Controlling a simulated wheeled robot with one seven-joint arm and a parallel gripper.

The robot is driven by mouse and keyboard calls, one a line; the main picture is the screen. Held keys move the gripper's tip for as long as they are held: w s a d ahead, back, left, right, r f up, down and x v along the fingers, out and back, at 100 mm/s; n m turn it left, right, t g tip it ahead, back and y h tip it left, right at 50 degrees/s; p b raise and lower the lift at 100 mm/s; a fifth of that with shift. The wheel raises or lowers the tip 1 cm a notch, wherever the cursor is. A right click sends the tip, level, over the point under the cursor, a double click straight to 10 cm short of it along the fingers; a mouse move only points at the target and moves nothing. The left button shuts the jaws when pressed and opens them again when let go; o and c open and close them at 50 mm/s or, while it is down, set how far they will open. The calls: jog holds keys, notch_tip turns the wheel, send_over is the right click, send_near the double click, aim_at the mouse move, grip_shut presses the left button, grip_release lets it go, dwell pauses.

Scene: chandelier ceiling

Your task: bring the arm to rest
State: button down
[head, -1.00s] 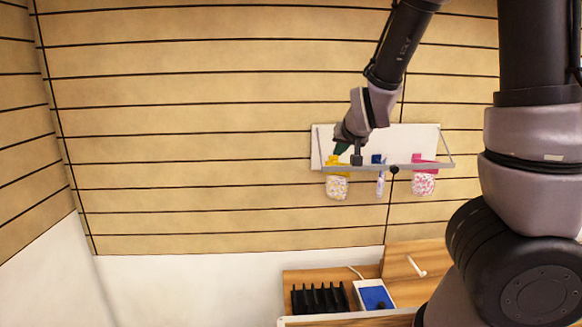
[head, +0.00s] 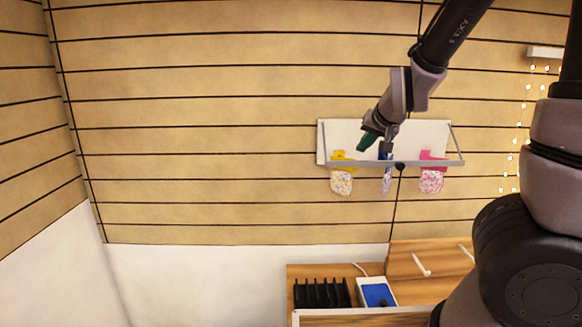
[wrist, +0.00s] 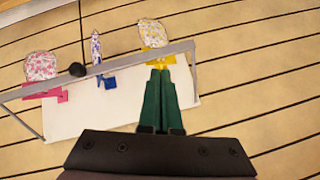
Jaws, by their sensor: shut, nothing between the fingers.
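My arm reaches down from the upper right in the head view. My gripper (head: 365,143) is in front of the white wall panel with a grey rail. In the wrist view its green fingers (wrist: 160,72) are together and empty. Their tips are near the yellow clip in that picture; I cannot tell whether they touch it.
The rail (head: 440,163) carries a yellow clip with a patterned cloth (head: 341,182), a blue clip with a narrow patterned item (head: 387,183) and a pink clip with a cloth (head: 432,182). Below are a black slotted rack (head: 322,294) and a blue-topped box (head: 378,295). Wall at left is bare.

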jog(key=s+d+r+g, duration=0.1)
jog(key=s+d+r, duration=0.1)
jog(key=s+r, duration=0.4)
jog(key=s+d+r+m, duration=0.1)
jog(key=s+d+r, duration=0.2)
jog(key=s+r, duration=0.4)
jog(key=s, duration=0.7)
jog(key=shift+s+d+m+g, duration=0.15)
jog(key=shift+m+g, duration=0.15)
jog(key=shift+g, duration=0.1)
